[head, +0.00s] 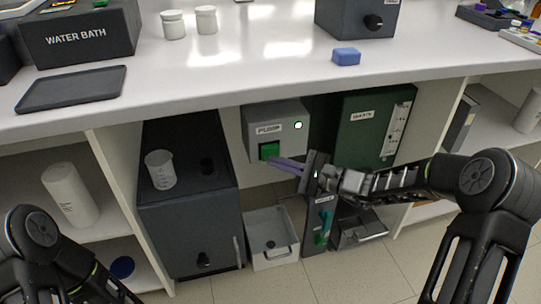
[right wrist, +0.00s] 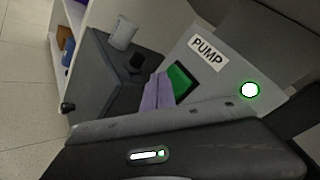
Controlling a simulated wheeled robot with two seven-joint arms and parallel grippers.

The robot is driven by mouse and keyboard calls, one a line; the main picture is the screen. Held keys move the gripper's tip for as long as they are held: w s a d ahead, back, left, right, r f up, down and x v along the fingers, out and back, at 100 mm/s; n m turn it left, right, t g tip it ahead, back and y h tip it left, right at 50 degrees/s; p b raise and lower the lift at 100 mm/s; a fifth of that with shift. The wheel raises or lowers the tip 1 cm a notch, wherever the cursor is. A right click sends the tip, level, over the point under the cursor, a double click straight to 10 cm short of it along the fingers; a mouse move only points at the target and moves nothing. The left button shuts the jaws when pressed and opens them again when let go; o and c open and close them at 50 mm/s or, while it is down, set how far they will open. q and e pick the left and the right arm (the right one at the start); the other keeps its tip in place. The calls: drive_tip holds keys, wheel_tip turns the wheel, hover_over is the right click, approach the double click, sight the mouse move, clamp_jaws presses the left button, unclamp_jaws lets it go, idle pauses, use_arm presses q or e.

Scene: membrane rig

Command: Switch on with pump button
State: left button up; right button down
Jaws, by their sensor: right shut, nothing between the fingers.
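The grey pump box (head: 283,118) hangs under the bench, labelled PUMP. Its green button (head: 269,150) is on the front face at lower left, and a round lamp (head: 298,125) at upper right shows white with a green rim. My right gripper (head: 275,163) is shut and empty, its purple-grey fingertips at the lower edge of the green button. In the right wrist view the fingers (right wrist: 157,93) overlap the left side of the green button (right wrist: 180,80); I cannot tell if they touch it. The lamp (right wrist: 250,90) shows bright there too. My left gripper is out of view.
A dark cabinet (head: 187,215) with a white beaker (head: 160,169) on top stands left of the pump. A green box (head: 365,125) is to the right. A light grey bin (head: 271,238) sits below, and the bench top (head: 250,75) is above.

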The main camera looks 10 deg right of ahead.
drive_tip(key=s, duration=0.6)
drive_tip(key=shift+d, duration=0.25)
idle(0.3)
